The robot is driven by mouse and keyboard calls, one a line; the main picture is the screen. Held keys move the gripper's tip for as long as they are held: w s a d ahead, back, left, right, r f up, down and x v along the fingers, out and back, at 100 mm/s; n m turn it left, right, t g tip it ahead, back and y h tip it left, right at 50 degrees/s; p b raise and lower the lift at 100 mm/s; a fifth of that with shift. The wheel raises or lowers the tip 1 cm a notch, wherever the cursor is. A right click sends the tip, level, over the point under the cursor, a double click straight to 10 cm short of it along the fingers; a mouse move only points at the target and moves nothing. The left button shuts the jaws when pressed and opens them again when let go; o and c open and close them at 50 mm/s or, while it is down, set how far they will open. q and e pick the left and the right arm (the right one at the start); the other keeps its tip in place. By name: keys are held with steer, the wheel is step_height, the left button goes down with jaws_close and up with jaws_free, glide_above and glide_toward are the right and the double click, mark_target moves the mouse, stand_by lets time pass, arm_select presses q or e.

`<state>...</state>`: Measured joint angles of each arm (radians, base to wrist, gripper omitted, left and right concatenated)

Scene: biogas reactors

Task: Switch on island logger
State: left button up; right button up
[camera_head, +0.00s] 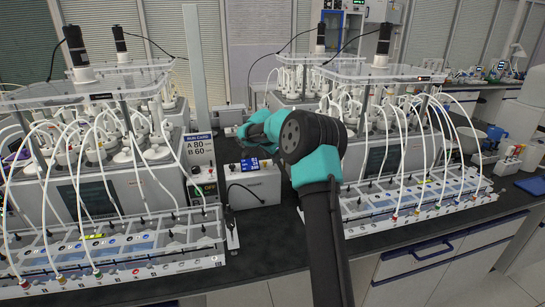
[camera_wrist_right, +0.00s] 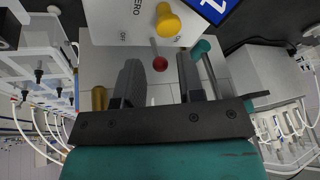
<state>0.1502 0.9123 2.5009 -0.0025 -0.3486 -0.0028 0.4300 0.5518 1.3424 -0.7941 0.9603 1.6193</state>
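The island logger appears to be the small pale box (camera_head: 262,186) with a blue label on the bench between the two reactor sets. In the right wrist view its pale panel (camera_wrist_right: 108,22) carries the words ZERO, OFF and ON, a yellow knob (camera_wrist_right: 168,22) and a toggle lever with a red ball tip (camera_wrist_right: 160,63). The lever leans toward the OFF side. My right gripper (camera_wrist_right: 160,82) is open, its two fingers either side of the red tip in this view, with no contact visible. In the head view its fingers are hidden behind my wrist. My left gripper is not in view.
A teal-tipped peg (camera_wrist_right: 202,47) stands close to one finger. The dark bench front (camera_head: 270,240) is clear.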

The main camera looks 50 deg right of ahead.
jaws_close()
steer(key=shift+w+d+g+y, duration=0.35)
steer(key=shift+w+g+y, duration=0.15)
steer(key=shift+g, duration=0.4)
steer(key=shift+w+d+n+g+y, duration=0.2)
steer(key=shift+n+g+y, duration=0.1)
steer(key=shift+g+y, duration=0.3)
steer(key=shift+o, duration=0.8)
jaws_free()
